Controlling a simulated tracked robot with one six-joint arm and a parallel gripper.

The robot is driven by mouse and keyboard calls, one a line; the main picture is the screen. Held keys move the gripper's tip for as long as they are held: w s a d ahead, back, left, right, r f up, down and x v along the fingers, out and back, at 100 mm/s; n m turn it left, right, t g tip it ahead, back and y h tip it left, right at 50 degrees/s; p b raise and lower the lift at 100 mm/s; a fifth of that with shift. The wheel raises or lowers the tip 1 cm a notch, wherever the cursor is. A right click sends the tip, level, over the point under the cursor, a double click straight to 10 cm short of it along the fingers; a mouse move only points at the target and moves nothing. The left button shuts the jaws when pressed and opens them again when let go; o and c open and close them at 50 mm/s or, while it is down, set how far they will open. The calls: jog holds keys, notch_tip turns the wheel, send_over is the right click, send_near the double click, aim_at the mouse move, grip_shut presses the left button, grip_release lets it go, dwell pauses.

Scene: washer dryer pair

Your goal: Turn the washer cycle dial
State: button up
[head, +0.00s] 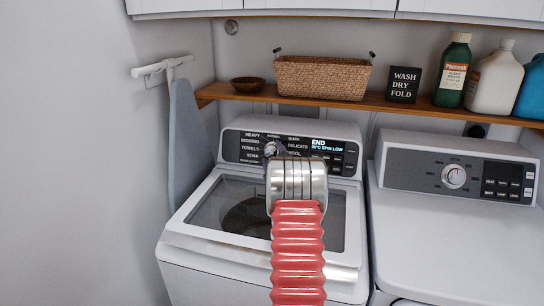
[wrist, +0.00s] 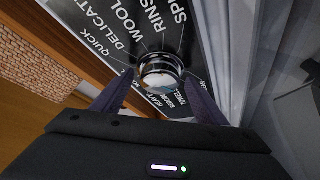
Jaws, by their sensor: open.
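The washer (head: 215,268) stands in the middle of the head view, with a dark control panel at its back. Its round silver cycle dial (head: 271,149) is partly hidden there by my arm. In the wrist view the dial (wrist: 160,72) is large, with cycle names such as WOOL and QUICK printed around it. My gripper (wrist: 158,76) is open, one dark finger on each side of the dial. Whether the fingers touch the dial cannot be told. In the head view the fingers are hidden behind my arm.
A dryer (head: 460,240) with its own dial (head: 454,176) stands at the right. A wooden shelf (head: 230,93) above holds a wicker basket (head: 322,77), a sign and bottles. An ironing board (head: 186,135) leans at the left wall.

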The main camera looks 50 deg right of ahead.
jog(key=shift+c, duration=0.5)
jog(key=c, duration=0.9)
jog(key=shift+f+m+h, duration=0.1)
jog(key=shift+m+h, duration=0.5)
jog(key=shift+m, duration=0.4)
jog(key=shift+c, duration=0.2)
jog(key=o, duration=1)
jog(key=shift+o, duration=0.2)
jog(key=shift+s+a, duration=0.1)
jog(key=shift+v, duration=6.8)
